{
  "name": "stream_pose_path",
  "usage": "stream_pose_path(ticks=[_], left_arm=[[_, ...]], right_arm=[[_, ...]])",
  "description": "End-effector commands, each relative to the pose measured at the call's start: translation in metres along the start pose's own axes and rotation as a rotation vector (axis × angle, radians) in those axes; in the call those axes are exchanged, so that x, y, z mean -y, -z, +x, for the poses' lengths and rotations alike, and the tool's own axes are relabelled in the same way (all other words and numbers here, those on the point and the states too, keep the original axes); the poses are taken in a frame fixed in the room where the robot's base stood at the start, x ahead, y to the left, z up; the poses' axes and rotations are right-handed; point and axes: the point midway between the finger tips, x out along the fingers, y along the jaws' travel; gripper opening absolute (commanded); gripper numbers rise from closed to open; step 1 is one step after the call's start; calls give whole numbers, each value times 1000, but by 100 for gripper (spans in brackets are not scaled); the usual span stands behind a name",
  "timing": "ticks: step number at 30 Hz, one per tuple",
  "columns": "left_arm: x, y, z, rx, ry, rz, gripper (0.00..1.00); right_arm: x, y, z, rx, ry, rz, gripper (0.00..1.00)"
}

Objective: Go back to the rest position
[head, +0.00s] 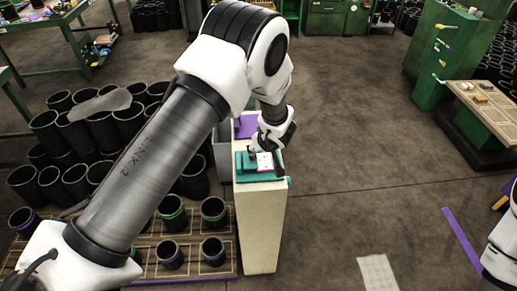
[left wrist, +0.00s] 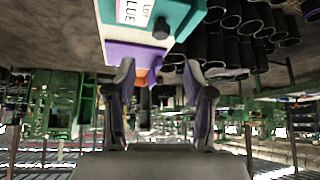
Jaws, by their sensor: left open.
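My left arm comes in from the lower left in the head view, bends at the elbow and reaches down to the cream stand (head: 259,235). My left gripper (head: 256,149) is just above or beside the teal block with a white label (head: 247,165); I cannot tell whether they touch. In the left wrist view the gripper (left wrist: 158,70) is open with nothing between its fingers. The labelled teal block (left wrist: 181,16) shows beyond the fingertips at the top. Only a white part of my right arm shows at the right edge of the head view; its gripper is out of view.
A purple block (head: 245,126) lies farther back on the stand. Black rubber sleeves (head: 83,135) are piled at left, and several stand on a wooden gridded board (head: 190,249) left of the stand. A green cabinet (head: 447,50) stands at right. The floor between is mostly clear.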

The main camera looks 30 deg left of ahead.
Motion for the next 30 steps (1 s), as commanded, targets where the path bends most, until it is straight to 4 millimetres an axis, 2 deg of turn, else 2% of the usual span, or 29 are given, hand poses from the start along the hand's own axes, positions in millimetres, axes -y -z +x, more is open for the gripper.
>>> stream_pose_path(ticks=[10,11,14,17,19,22,23,24,27,30], left_arm=[[2,-3,3,2,4,6,53],[6,-7,7,3,9,15,53],[30,-35,32,16,40,84,53],[74,-87,69,47,77,225,53],[110,-135,94,89,83,345,53],[158,-210,117,182,42,514,53],[172,-233,120,217,18,558,53],[188,-264,122,271,-19,610,53],[219,-332,112,409,-123,696,53],[237,-373,95,516,-205,729,53]], right_arm=[[0,0,2,0,0,0,40],[0,0,4,0,0,0,40],[0,0,20,0,0,0,40],[0,0,46,0,0,0,40],[0,0,68,0,0,0,40],[-1,0,97,0,0,0,40],[-1,0,106,0,0,0,40],[-1,0,116,0,0,0,40],[-1,0,136,0,0,0,40],[-1,0,146,0,0,0,40]])
